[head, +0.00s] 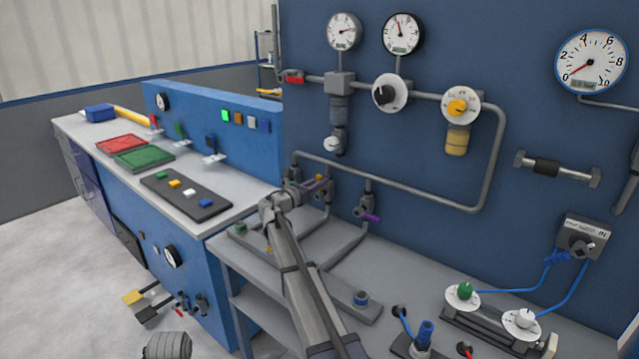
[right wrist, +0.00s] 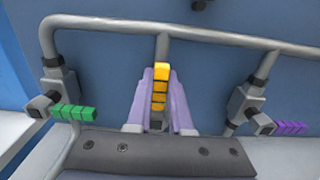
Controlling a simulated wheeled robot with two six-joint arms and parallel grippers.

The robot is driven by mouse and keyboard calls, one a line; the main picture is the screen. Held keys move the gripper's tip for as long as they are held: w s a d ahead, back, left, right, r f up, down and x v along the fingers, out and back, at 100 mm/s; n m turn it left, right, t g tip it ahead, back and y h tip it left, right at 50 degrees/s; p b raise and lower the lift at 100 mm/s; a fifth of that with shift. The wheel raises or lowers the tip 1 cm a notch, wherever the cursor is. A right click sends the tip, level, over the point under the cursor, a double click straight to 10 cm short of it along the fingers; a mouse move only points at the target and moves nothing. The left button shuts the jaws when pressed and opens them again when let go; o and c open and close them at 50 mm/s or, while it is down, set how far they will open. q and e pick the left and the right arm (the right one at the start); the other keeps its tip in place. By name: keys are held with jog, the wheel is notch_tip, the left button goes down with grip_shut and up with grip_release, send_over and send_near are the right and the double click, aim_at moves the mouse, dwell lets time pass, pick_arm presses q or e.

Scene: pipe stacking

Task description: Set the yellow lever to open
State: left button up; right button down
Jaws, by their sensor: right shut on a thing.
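The yellow lever (right wrist: 161,70) stands between the two lavender fingers of my right gripper (right wrist: 162,86) in the right wrist view. The gripper is shut on it. The lever runs up and down in that picture, roughly in line with the pipe above it; its valve body is hidden by the fingers and wrist. In the head view my right gripper (head: 304,187) is at the valves below the pipe loop, and the lever is mostly hidden there.
A green lever (right wrist: 74,112) is left of my gripper and a purple lever (right wrist: 290,127) right of it, both roughly sideways in the wrist view. The grey pipe (right wrist: 210,30) runs above. Gauges and knobs cover the blue panel (head: 520,120); hoses lie at lower right.

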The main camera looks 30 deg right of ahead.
dwell(0.3)
jog(key=c, duration=0.8)
grip_release()
jog(key=shift+a, duration=0.1)
jog(key=v, duration=0.7)
jog(key=shift+s+a, duration=0.15)
jog(key=shift+a, duration=0.15)
